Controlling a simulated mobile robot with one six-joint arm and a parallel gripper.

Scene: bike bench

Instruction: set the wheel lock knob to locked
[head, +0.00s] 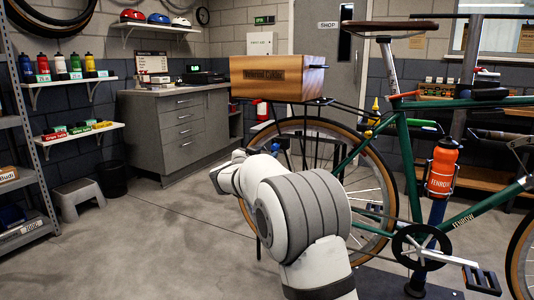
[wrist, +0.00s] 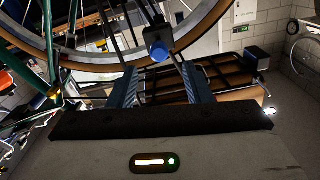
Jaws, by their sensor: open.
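My gripper (wrist: 160,67) is open, with one finger to the left and one to the right of the knob's line. The knob appears at or just beyond the fingertips, and I see no finger touching it. The green bicycle (head: 400,150) stands at the right.
A wooden crate (head: 258,77) sits on the rack over the wheel (head: 375,185). The rack (wrist: 222,72) shows right of my fingers in the wrist view. A grey cabinet (head: 175,130) and a step stool (head: 77,196) stand left. Open floor (head: 150,235) lies between.

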